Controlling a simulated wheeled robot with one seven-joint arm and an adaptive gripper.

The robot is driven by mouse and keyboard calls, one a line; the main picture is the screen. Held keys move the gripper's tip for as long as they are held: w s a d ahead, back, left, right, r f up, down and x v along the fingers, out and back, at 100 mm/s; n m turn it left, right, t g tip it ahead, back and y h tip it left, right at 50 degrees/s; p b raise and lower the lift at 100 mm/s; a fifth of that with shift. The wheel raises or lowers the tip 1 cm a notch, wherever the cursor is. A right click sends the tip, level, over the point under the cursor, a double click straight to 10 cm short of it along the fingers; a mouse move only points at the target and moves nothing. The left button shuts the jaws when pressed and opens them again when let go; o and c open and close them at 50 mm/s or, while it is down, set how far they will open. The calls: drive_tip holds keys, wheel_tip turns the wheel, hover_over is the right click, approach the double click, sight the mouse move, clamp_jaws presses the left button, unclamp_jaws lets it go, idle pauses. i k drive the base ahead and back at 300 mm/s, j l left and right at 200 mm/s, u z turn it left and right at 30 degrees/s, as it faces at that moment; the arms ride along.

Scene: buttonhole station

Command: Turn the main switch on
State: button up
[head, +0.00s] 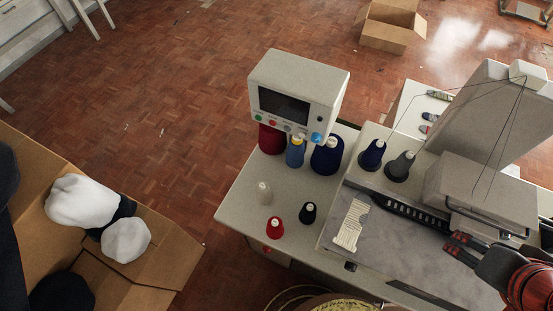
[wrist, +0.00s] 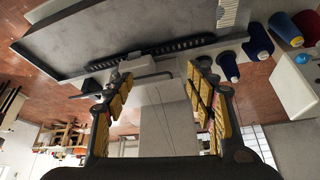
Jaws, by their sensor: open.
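The buttonhole machine (head: 480,195) stands on a pale table at the right. A control box (head: 330,84) with a dark screen, small coloured buttons and a blue knob stands at the table's back left. A small orange-red part (head: 265,250) shows below the table's front left edge; I cannot tell whether it is the main switch. A small black part (head: 351,266) sits on the machine bed's front side. My gripper (head: 461,247) is at the right, over the machine bed. In the wrist view my gripper (wrist: 160,88) is open and empty, with yellow-padded fingers apart and the machine beyond.
Several thread cones stand on the table, including a red one (head: 276,228) and a black one (head: 308,213). Another box (head: 390,30) lies at the back.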

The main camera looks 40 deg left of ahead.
sight(267, 250)
drive_tip(key=u, duration=1.35)
drive_tip(key=k+u, duration=0.3)
drive_tip(key=k+j+u, duration=0.1)
drive_tip(key=k+u, duration=0.25)
drive_tip(key=i, duration=0.1)
